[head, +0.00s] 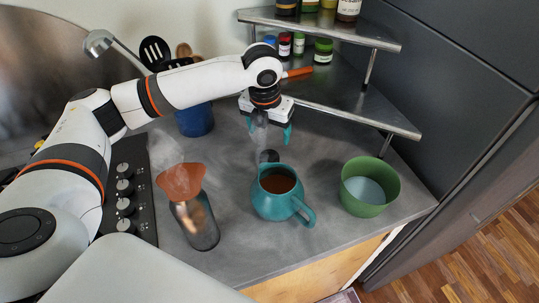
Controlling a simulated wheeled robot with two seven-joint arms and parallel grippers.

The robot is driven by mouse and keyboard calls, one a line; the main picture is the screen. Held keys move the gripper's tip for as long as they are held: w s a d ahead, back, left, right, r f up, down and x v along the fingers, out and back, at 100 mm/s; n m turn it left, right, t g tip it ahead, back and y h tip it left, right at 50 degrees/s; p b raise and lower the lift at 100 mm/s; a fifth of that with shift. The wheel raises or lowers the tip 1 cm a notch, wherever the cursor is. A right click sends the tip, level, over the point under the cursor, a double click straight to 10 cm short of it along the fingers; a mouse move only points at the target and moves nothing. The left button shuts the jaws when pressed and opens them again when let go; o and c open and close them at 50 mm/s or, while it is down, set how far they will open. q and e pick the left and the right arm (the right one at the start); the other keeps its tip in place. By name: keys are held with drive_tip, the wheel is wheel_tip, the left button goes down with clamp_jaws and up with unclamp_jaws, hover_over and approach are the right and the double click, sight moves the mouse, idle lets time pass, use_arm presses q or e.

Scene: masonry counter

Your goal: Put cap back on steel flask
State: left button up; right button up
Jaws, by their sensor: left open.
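My left gripper (269,131) hangs over the back of the counter with its teal fingertips pointing down. It is open. A hazy grey shape shows between and below its fingers; I cannot tell if it is steam or a steel flask. A small dark rounded thing (268,156) lies on the counter just below the gripper, behind the teal pitcher (272,206). It may be the cap, but I cannot tell. No steel flask shows clearly. My right gripper is not in view.
A clear grey carafe (199,228) with a brown cone (180,181) on top stands left of the pitcher. A green bowl (364,206) is at right. A blue utensil pot (195,120) and a metal corner shelf (340,103) with jars stand behind. Stove knobs (125,188) are at left.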

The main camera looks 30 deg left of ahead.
use_arm(q)
drive_tip(key=p, duration=0.1)
hover_over(269, 157)
drive_tip(key=f, duration=0.6)
drive_tip(key=shift+d+f, duration=0.25)
drive_tip(key=shift+f, duration=0.15)
drive_tip(key=shift+f, duration=0.1)
drive_tip(key=shift+s+a+f+p, duration=0.1)
drive_tip(key=shift+f+p, duration=0.3)
drive_tip(key=shift+p, duration=0.15)
wheel_tip(269, 157, down, 4)
drive_tip(key=shift+a+r+p, duration=0.15)
drive_tip(key=shift+r+p, duration=0.05)
drive_tip(key=shift+p, duration=0.25)
drive_tip(key=shift+w+f, duration=0.2)
drive_tip(key=shift+f, duration=0.1)
